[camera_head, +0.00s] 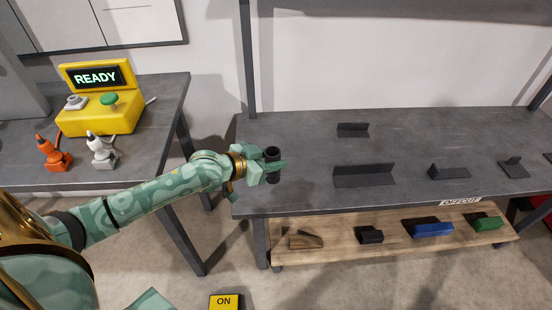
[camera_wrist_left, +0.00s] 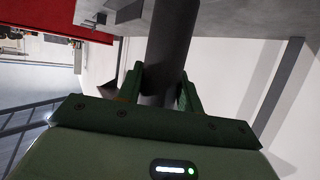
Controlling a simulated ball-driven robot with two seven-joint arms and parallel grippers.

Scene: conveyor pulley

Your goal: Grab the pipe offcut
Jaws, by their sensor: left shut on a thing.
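The pipe offcut (camera_head: 272,154) is a short dark grey cylinder with an open upper end. It stands upright in my left gripper (camera_head: 275,166), over the left end of the dark grey workbench (camera_head: 300,128). My left gripper is shut on it. In the left wrist view the pipe offcut (camera_wrist_left: 168,50) runs up from between the two green fingers of the left gripper (camera_wrist_left: 167,95). I cannot tell whether the pipe's lower end touches the bench. My right gripper is not in view.
Dark angle brackets (camera_head: 364,176) stand on the bench. At left, another table bears a yellow READY console (camera_head: 100,112) and orange (camera_head: 54,155) and white (camera_head: 101,150) tools.

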